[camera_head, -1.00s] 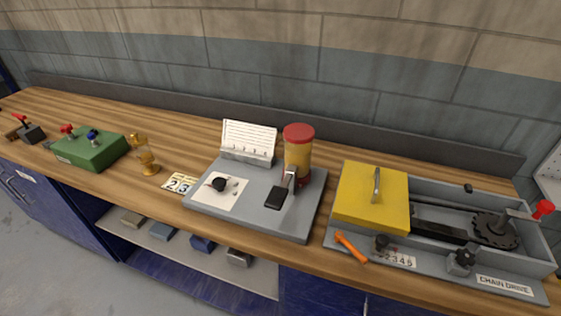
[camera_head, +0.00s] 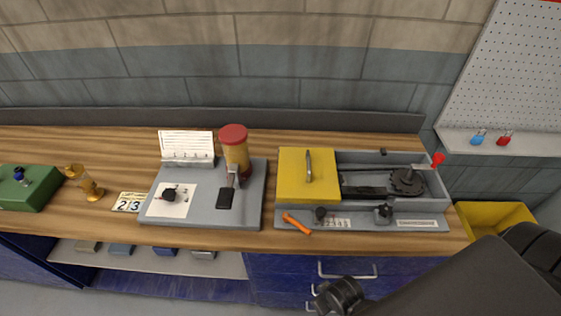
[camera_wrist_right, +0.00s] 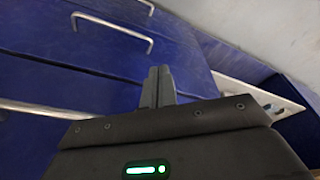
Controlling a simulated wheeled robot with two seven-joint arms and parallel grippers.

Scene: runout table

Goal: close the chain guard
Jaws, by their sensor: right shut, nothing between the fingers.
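The chain guard is a yellow cover (camera_head: 296,188) with a grey handle (camera_head: 308,166). It sits over the left part of the grey chain drive housing (camera_head: 433,208). The right part of the housing is uncovered, showing the chain and a dark sprocket (camera_head: 406,182) with a red-knobbed crank (camera_head: 438,159). My right arm enters the head view at the lower right, below the table. In the right wrist view my right gripper (camera_wrist_right: 158,72) is shut and empty, in front of the blue drawers. My left gripper is not in view.
An orange tool (camera_head: 297,224) lies at the housing's front left edge. A grey board (camera_head: 252,205) with a red-lidded jar (camera_head: 235,150) stands to the left. A yellow bin (camera_head: 480,216) is to the right. Drawer handles (camera_head: 346,271) stick out below the table.

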